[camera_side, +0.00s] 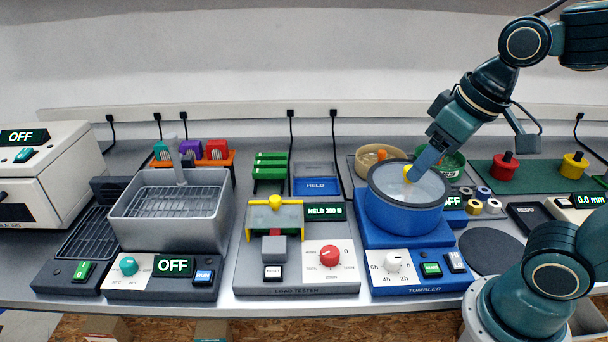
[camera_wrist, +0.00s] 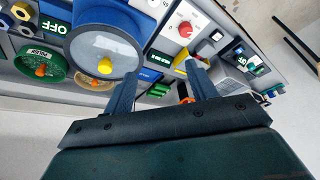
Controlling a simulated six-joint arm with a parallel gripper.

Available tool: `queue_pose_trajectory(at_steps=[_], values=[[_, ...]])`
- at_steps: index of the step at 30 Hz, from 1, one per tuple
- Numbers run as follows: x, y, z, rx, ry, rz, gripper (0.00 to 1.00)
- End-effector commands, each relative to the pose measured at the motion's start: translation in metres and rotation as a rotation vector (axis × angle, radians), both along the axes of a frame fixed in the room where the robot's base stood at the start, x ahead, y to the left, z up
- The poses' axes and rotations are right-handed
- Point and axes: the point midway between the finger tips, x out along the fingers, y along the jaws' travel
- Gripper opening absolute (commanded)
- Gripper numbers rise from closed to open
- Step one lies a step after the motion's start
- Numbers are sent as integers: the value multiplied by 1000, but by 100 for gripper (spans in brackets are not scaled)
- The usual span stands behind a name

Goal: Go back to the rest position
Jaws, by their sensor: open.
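My gripper (camera_side: 420,164) is at the tumbler at right of centre in the side view, pointing down and left over its lid. In the wrist view my gripper (camera_wrist: 163,68) has two dark blue fingers apart, with nothing held between them. The blue tumbler drum (camera_side: 402,214) has a pale, clear-looking lid (camera_wrist: 98,42) with a yellow knob (camera_wrist: 105,66). The knob lies left of both fingers in the wrist view. In the side view my fingers partly overlap the knob, and I cannot tell the gap there.
Left of the tumbler stands the load tester (camera_side: 310,270), its display reading HELD. A grey basin (camera_side: 165,235) is further left. A green bowl (camera_side: 452,165) and a tan bowl (camera_side: 368,160) sit behind the tumbler. Red and yellow knobbed pieces (camera_side: 504,168) rest on a green mat at right.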

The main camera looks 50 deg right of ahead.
Motion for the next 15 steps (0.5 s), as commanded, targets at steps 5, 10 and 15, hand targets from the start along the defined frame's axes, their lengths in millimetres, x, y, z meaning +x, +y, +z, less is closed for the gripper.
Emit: queue_pose_trajectory(at_steps=[5,10,15], values=[[-22,-8,2,-11,-67,-5,57],[-33,-12,2,-20,-99,-6,57],[-36,-13,1,-22,-107,-5,57]])
